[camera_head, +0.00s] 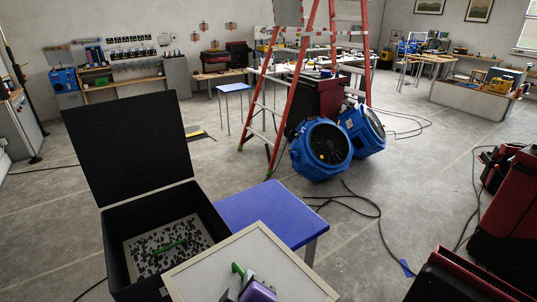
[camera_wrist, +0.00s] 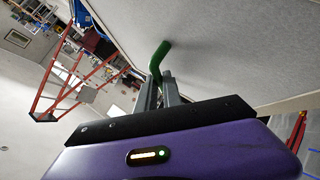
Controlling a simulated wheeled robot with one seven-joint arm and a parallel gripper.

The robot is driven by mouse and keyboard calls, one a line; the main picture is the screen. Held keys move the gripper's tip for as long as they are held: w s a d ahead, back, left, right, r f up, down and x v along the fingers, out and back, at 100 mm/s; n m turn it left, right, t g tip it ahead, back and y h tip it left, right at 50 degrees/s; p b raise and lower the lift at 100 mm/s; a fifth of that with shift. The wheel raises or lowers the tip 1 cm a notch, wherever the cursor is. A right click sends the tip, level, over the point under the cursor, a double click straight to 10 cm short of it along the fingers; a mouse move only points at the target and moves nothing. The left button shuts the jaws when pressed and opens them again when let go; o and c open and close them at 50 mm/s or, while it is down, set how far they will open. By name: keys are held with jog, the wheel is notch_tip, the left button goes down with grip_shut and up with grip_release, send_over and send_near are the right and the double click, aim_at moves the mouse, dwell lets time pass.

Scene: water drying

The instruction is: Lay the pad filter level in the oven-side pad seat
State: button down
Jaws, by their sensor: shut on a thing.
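My gripper (camera_head: 244,281), with a purple body, is shut on the green handle of a pale, wood-framed flat panel, the pad filter (camera_head: 285,270), at the bottom of the head view. In the wrist view, the fingers (camera_wrist: 160,88) meet the green handle (camera_wrist: 157,62) on the panel's broad pale face (camera_wrist: 225,45). The panel looks tilted and overlaps the front right of an open black box (camera_head: 120,262). A second, dark-speckled framed pad (camera_head: 140,261) with a green handle lies inside the box. I cannot tell which place is the oven-side pad seat.
The box's black lid (camera_head: 128,145) stands upright behind it. A blue-topped table (camera_head: 275,208) is behind the held panel. Beyond stand blue blowers (camera_head: 319,152) and a red ladder (camera_head: 290,95). Red machines (camera_head: 460,275) are at right. Cables cross the floor; open floor lies between.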

jog(key=s+d+f, duration=0.3)
jog(key=d+f, duration=0.7)
jog(key=d, duration=0.2)
jog(key=s+d+f, duration=0.3)
jog(key=d+f, duration=0.7)
jog(key=d, duration=0.2)
jog(key=shift+s+d+f+m+h, duration=0.15)
jog(key=shift+d+f+m+h, duration=0.05)
jog(key=shift+f+m+h, duration=0.2)
jog(key=shift+d+r, duration=0.1)
